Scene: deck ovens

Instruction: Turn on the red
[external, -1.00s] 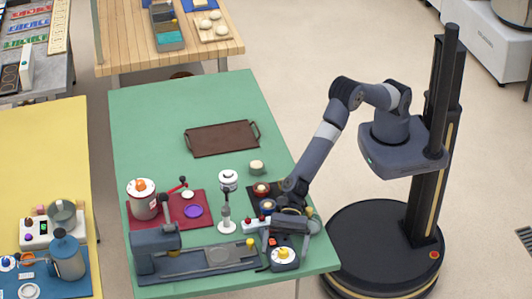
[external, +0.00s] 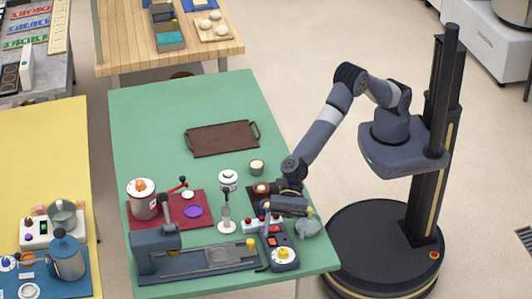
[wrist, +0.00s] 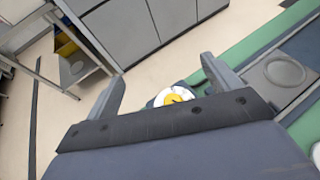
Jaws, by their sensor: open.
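A dark box with a white-and-yellow dial (external: 283,254) stands near the front right corner of the green table. A red switch (external: 272,241) shows on it; its on or off position is too small to tell. Small red knobs (external: 262,219) sit on a pale block just behind. My gripper (external: 285,209) is open and empty, above and behind the box. In the wrist view the open fingers (wrist: 164,82) stand wide apart, with the yellow dial (wrist: 174,96) partly showing beyond the palm edge. The red switch is not visible there.
A grey rounded object (external: 308,228) stands right of the box. A dark press-like machine (external: 155,252) with a long base lies to the left. A white-and-silver stand (external: 227,210) and a red mat (external: 165,222) are behind. A brown tray (external: 222,139) lies farther back, with clear table around it.

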